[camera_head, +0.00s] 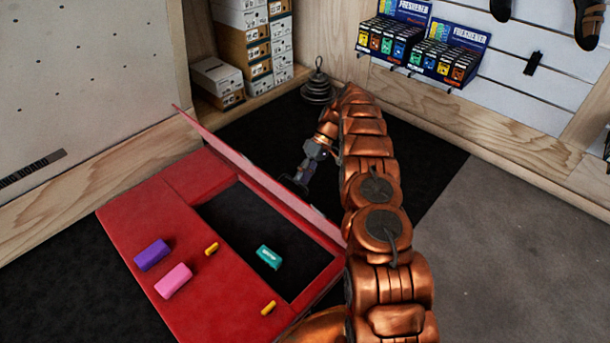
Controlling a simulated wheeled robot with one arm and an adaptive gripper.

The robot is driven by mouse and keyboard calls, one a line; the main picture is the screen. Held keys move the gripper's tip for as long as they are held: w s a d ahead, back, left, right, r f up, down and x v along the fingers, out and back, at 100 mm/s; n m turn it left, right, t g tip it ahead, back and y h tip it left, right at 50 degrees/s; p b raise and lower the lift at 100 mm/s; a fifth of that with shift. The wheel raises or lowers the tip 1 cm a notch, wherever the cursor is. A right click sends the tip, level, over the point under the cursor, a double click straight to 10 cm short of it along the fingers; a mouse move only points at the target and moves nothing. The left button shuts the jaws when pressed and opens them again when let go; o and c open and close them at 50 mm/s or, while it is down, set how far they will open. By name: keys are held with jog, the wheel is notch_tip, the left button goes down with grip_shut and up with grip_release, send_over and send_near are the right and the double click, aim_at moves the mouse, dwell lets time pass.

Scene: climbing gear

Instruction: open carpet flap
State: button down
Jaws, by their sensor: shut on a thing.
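A red crash mat (125,222) lies on the dark floor, with a long opening in it that shows a dark inside (240,225). Its red carpet flap (262,180) stands raised, seen nearly edge-on, along the right side of the opening. My gripper (297,184) is at the flap's upper edge, on its right side, and is shut on the flap. The fingertips are small and partly hidden by the flap. My copper arm reaches in from the bottom right.
A teal block (269,257) is in the opening. Shelved boxes (244,45), stacked weights (317,88) and a freshener display (425,50) stand behind. Grey floor at right is clear.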

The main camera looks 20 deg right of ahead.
jog(key=shift+d+f, duration=0.2)
jog(key=shift+f, duration=0.4)
jog(key=c, duration=1.2)
grip_release()
jog(key=shift+r, duration=0.45)
notch_tip(320, 180, up, 10)
